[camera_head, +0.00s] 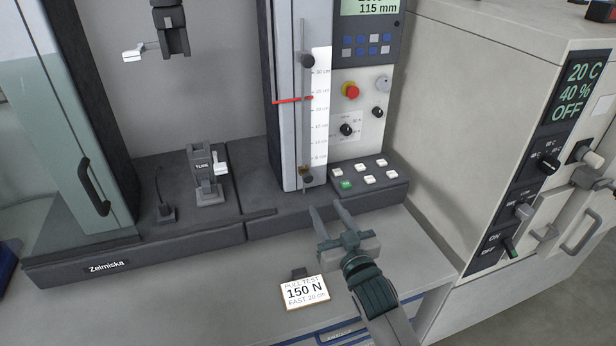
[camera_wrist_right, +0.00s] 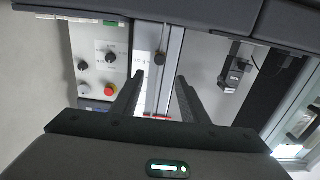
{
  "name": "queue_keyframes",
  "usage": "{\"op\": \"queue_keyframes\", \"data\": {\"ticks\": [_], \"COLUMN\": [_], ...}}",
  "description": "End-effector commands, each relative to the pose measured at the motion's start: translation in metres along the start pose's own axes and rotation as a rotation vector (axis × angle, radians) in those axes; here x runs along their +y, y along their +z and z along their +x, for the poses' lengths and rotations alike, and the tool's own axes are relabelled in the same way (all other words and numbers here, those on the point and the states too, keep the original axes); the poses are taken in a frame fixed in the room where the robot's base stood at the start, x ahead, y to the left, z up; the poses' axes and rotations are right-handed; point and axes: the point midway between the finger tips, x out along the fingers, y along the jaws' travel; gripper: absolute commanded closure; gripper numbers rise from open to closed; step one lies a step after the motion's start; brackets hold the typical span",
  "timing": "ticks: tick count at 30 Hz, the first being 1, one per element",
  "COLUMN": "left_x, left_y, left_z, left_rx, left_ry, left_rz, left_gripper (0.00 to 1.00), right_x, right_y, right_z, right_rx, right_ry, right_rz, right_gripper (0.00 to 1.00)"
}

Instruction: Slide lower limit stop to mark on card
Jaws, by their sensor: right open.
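The lower limit stop (camera_head: 308,179) is a dark knob low on a thin vertical rod beside a white centimetre scale (camera_head: 320,110). It looks to be the dark knob (camera_wrist_right: 160,58) in the wrist view. An upper dark stop (camera_head: 307,61) sits near the top of the scale, and a red pointer (camera_head: 292,99) lies between them. My right gripper (camera_head: 326,205) is open and empty, in front of and just below the lower stop. In the wrist view its fingertips (camera_wrist_right: 159,74) frame the rod. My left gripper is out of view.
A control panel (camera_head: 361,120) with a red button (camera_head: 350,91) stands right of the scale, above a button box (camera_head: 372,190). A TURN clamp (camera_head: 206,175) stands left, below an upper clamp (camera_head: 172,35). A cabinet (camera_head: 465,120) stands right. The bench front is mostly clear.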

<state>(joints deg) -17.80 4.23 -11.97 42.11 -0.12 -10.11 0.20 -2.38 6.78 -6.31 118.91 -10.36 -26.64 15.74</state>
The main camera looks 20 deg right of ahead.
Motion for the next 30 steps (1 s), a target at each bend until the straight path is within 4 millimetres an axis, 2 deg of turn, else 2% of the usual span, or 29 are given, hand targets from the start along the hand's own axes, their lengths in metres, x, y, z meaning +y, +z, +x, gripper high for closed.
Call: {"op": "queue_keyframes", "data": {"ticks": [5, 16, 24, 30], "left_x": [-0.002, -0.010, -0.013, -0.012], "left_y": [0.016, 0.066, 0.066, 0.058], "left_z": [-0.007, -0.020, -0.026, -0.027], "left_rx": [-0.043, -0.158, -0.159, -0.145], "left_ry": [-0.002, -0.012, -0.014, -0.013], "left_rz": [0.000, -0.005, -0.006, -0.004], "left_gripper": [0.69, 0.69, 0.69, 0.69], "right_x": [0.000, 0.000, 0.000, 0.000], "right_y": [-0.003, -0.002, -0.001, 0.000], "right_z": [0.030, 0.096, 0.133, 0.146], "right_rx": [0.000, -0.002, -0.001, -0.001], "right_ry": [0.000, 0.000, 0.001, 0.000], "right_rz": [0.000, 0.001, 0.000, 0.000], "right_gripper": [0.59, 0.59, 0.59, 0.59]}}
